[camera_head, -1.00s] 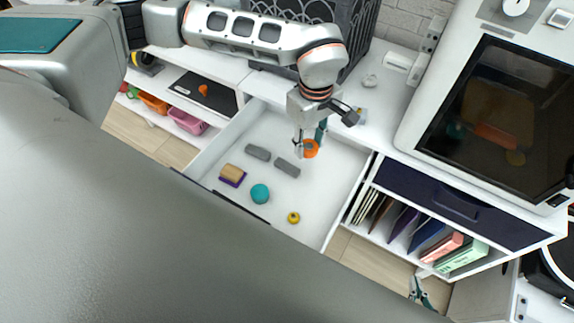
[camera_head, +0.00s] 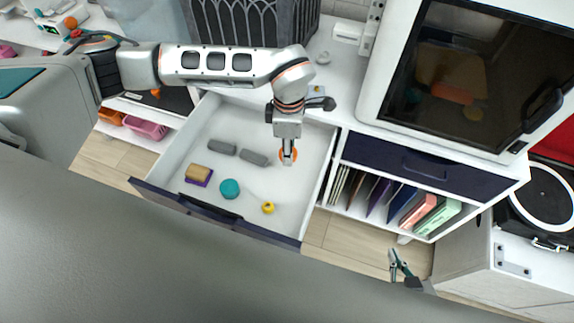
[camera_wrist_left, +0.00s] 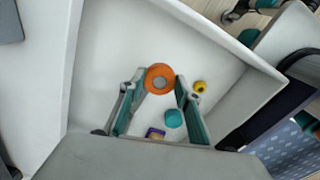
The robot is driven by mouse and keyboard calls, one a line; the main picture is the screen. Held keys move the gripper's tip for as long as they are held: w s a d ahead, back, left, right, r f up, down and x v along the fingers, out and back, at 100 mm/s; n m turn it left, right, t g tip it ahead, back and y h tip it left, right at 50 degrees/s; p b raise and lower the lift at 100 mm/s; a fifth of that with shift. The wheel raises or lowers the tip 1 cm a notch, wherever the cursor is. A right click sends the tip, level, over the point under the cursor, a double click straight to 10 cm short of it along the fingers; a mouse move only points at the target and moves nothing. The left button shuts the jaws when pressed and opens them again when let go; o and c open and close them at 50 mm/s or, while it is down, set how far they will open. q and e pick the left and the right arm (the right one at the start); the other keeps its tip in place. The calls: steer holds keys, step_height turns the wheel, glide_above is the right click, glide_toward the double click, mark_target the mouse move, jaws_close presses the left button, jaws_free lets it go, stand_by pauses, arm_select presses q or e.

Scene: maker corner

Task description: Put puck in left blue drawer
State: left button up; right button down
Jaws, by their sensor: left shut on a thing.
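The puck (camera_head: 295,156) is orange with a grey middle. My left gripper (camera_head: 288,160) reaches down into the open left blue drawer (camera_head: 222,212) and is shut on the puck, near the drawer's right side. In the left wrist view the puck (camera_wrist_left: 160,67) sits between the tips of the left gripper (camera_wrist_left: 161,82). I cannot tell whether the puck touches the drawer floor. The drawer is white inside with a dark blue front. My right gripper (camera_head: 399,266) is at the lower right, its teal fingers spread, above the wooden floor and apart from everything.
A closed blue drawer (camera_head: 408,165) is to the right, above a shelf of folders. A dark-windowed machine (camera_head: 468,75) stands on top.

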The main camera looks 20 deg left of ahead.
mark_target(289, 173)
arm_select(q)
step_height(289, 173, down, 9)
steer(key=shift+b, duration=0.45)
steer(key=shift+f, duration=0.15)
steer(key=o, duration=1.1)
step_height(289, 173, up, 12)
steer(key=shift+r+p, duration=0.2)
steer(key=shift+p, duration=0.35)
